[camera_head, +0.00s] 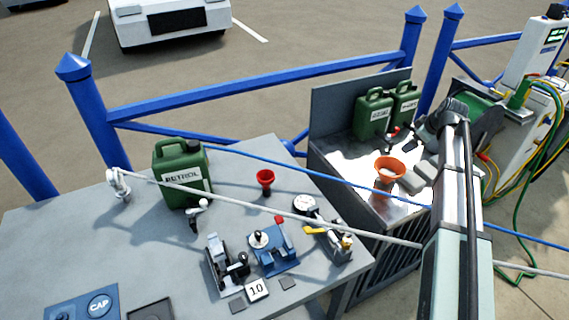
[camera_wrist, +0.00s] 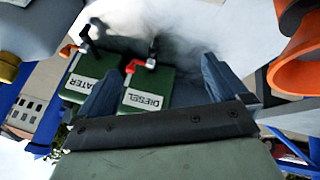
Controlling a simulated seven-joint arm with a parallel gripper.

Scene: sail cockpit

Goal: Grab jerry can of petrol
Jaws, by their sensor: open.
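The jerry can of petrol (camera_head: 182,172) is green, labelled PETROL, and stands upright at the back of the grey table, left of centre in the head view. It does not show in the wrist view. My gripper (camera_wrist: 160,68) is open, its two dark fingers apart, with nothing seen held between them. It is over the bench on the right, well away from the petrol can. Two similar green cans are ahead of it: one labelled DIESEL (camera_wrist: 145,100) and one labelled WATER (camera_wrist: 84,85). In the head view my fingers cannot be made out clearly.
An orange funnel (camera_head: 389,170) stands on the right-hand bench. A blue rope (camera_head: 290,168) and a white rope (camera_head: 270,210) cross the scene. Blue railings stand behind.

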